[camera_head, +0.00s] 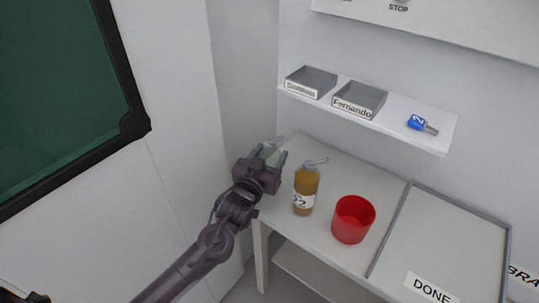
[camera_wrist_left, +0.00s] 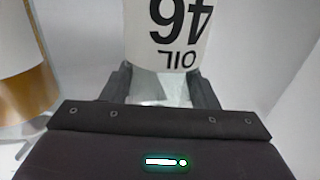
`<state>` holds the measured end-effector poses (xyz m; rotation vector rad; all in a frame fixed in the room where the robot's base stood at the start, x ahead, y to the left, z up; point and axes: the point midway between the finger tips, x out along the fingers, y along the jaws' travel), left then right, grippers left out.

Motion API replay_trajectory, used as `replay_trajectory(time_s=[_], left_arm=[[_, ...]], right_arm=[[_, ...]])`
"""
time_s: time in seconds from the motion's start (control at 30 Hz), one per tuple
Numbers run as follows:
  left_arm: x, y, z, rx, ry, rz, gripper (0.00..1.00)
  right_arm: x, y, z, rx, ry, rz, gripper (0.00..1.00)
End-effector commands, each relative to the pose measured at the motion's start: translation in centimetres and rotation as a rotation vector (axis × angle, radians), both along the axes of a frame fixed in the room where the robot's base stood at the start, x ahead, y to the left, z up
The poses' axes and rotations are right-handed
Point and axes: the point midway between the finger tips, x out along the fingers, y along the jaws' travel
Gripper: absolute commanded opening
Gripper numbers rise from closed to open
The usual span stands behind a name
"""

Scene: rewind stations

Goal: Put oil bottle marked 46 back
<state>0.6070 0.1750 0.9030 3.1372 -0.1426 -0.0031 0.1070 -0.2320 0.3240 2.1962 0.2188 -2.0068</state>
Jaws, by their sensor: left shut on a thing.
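My left gripper (camera_head: 272,156) is at the left edge of the white table. In the left wrist view its fingers are shut on the oil bottle marked 46 (camera_wrist_left: 182,35). The white label reads "46 OIL" upside down there, and the part between the fingers looks clear grey. In the head view the held bottle is mostly hidden or too faint to make out. An amber bottle (camera_head: 305,182) with a white label ending in 2 stands upright on the table, just right of the gripper. It also shows at the left of the left wrist view (camera_wrist_left: 22,85). My right gripper is not in view.
A red cup (camera_head: 353,222) stands on the table (camera_head: 333,165). Right of it is a tray area (camera_head: 455,235) marked DONE, with no object visible on it. A wall shelf (camera_head: 392,125) above holds two grey open boxes, one marked Fernando (camera_head: 358,101), and a blue-handled item (camera_head: 416,122).

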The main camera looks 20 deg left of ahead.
Motion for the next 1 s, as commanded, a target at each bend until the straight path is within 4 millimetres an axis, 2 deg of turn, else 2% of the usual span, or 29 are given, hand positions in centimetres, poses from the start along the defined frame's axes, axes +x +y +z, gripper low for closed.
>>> replay_trajectory(time_s=[0.23, 0.27, 0.4, 0.77, 0.87, 1.0], left_arm=[[0.0, 0.0, -0.2, -0.001, -0.001, 0.000, 0.21], [0.0, 0.0, -0.2, 0.000, 0.000, 0.000, 0.57], [0.0, 0.0, -0.2, 0.000, 0.000, 0.000, 0.75], [-0.1, 0.0, 0.1, 0.000, 0.000, -0.001, 0.76], [-1.3, 0.1, -0.1, 0.000, 0.002, -0.002, 0.76], [-4.0, 0.3, -0.2, 0.000, 0.004, -0.002, 0.76]], right_arm=[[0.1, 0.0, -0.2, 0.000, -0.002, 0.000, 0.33], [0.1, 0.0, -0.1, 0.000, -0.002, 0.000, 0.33], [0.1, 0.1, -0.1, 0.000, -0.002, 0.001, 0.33], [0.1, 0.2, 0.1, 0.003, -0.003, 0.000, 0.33], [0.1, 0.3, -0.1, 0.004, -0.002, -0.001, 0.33], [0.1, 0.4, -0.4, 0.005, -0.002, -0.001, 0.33]])
